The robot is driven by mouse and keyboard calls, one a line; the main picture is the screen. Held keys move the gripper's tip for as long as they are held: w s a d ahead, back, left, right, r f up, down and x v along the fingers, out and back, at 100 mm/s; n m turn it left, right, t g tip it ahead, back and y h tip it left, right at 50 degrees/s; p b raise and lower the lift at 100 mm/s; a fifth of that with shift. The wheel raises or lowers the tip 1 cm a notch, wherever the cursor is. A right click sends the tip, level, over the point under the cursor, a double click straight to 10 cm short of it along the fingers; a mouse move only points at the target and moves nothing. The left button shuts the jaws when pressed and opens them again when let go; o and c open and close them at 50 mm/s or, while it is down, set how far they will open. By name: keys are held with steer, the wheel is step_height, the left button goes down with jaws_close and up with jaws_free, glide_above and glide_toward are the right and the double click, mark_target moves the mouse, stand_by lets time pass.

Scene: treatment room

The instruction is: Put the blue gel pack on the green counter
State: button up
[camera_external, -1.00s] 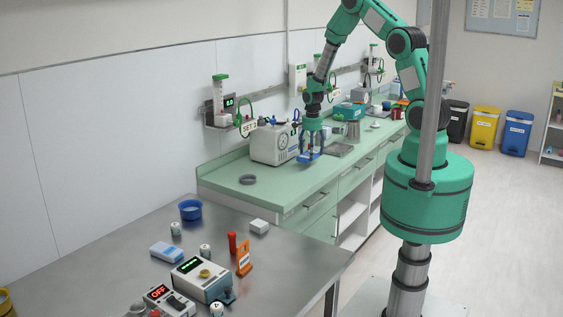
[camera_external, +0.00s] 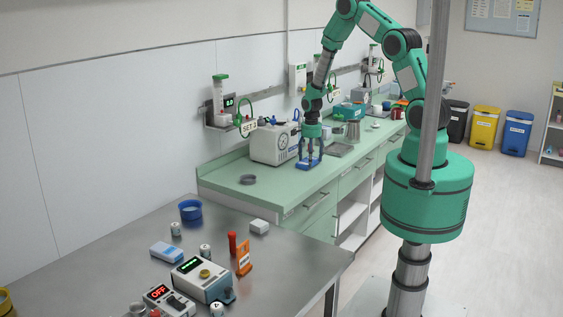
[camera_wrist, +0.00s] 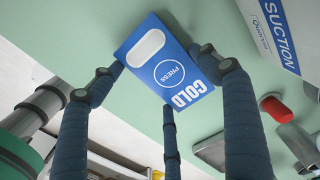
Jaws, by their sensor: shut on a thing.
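The blue gel pack (camera_external: 309,165), lettered COLD and PRESS, is low at the green counter (camera_external: 285,185), near its front edge. It shows large in the wrist view (camera_wrist: 168,73), lying flat-side toward the camera. My gripper (camera_external: 311,153) points down at the counter and is shut on the pack. In the wrist view my gripper's fingers (camera_wrist: 160,78) reach the pack's edges from different sides. The pack looks level with the counter top; whether its underside touches cannot be told.
A white suction unit (camera_external: 268,146) stands left of the pack, close by. A metal tray (camera_external: 341,150) and a steel cup (camera_external: 353,131) are to the right. A dark ring (camera_external: 248,179) lies on the counter's near end, with bare counter between. A cluttered steel table (camera_external: 120,238) is in front.

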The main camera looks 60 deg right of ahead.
steer(key=shift+f, duration=0.2)
steer(key=o, duration=1.3)
steer(key=shift+c, duration=0.2)
steer(key=shift+r, duration=0.1)
step_height(320, 180, up, 12)
steer(key=shift+r, duration=0.1)
stand_by(0.3)
